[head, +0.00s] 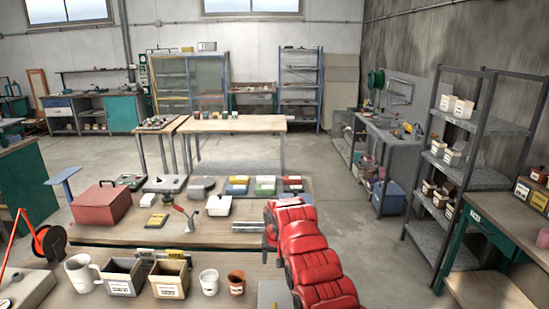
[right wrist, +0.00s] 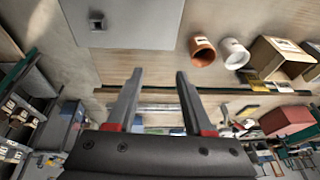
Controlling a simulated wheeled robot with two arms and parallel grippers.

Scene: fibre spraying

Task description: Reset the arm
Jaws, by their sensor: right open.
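My right arm, red and segmented, comes in from the lower right of the head view. Its gripper (head: 247,228) points left over the wooden bench (head: 130,234). In the right wrist view the two grey fingers of the right gripper (right wrist: 158,76) stand apart with nothing between them. My left gripper is in neither view.
A brown cup (head: 236,283), white cup (head: 209,282), cardboard box (head: 170,280) and white mug (head: 82,273) stand along the near edge. A red toolbox (head: 100,204) and white container (head: 219,206) stand further back. A metal shelf (head: 460,150) is at right.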

